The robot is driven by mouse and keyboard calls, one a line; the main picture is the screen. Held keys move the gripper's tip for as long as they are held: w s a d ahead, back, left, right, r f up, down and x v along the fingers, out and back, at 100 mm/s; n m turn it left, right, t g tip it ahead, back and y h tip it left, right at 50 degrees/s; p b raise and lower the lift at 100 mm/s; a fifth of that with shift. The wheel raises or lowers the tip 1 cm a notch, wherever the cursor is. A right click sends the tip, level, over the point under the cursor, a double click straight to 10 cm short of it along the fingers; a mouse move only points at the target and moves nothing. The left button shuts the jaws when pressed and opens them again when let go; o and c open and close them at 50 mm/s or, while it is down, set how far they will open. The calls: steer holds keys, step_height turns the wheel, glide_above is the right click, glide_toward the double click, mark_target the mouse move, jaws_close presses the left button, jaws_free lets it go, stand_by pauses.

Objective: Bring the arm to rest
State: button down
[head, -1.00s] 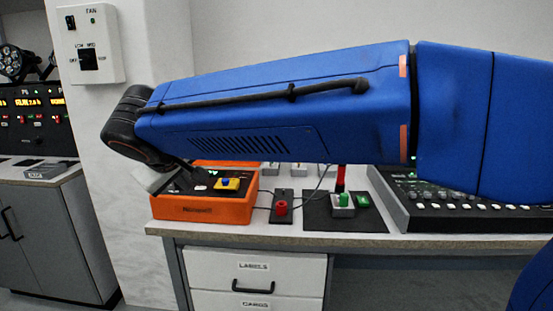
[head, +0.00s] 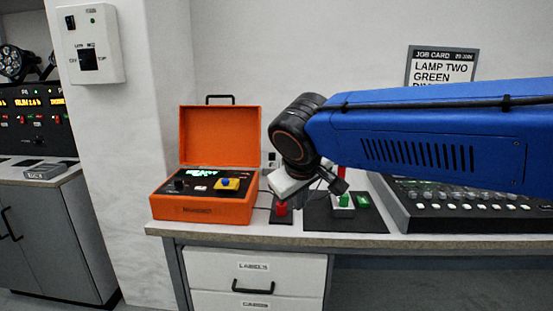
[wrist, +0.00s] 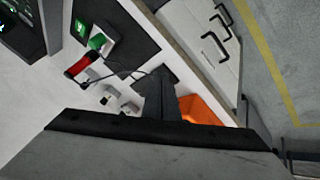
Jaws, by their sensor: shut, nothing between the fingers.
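My arm is blue and reaches in from the right of the head view, above the bench. My gripper (head: 338,184) hangs at its left end, shut and empty, over the bench between the orange case and the lighting console. In the wrist view its dark fingers (wrist: 160,100) are together with nothing in them. It appears near the small block with a green top (head: 344,200) on a black mat (head: 318,219); whether it touches anything I cannot tell.
An open orange case (head: 205,209) stands at the bench's left end. A red knob on a small dark plate (head: 281,208) sits beside it. The lighting console (head: 465,212) fills the right. A job card (head: 440,66) is on the wall behind. Drawers (head: 255,270) are below.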

steer(key=s+d+f+m, duration=0.2)
steer(key=s+d+f, duration=0.15)
steer(key=d, duration=0.65)
steer(key=s+d+f+m+g, duration=0.1)
steer(key=s+d+f+m, duration=0.1)
steer(key=s+d+f, duration=0.4)
steer(key=s+d+f+m+g, duration=0.1)
steer(key=s+d+f+m, duration=0.1)
steer(key=s+d+f, duration=0.4)
steer(key=s+d, duration=0.1)
steer(key=s, duration=0.4)
steer(key=shift+d+f+m+y, duration=0.2)
steer(key=shift+d+m+y, duration=0.1)
steer(key=shift+m, duration=0.1)
steer(key=c, duration=2.5)
jaws_free()
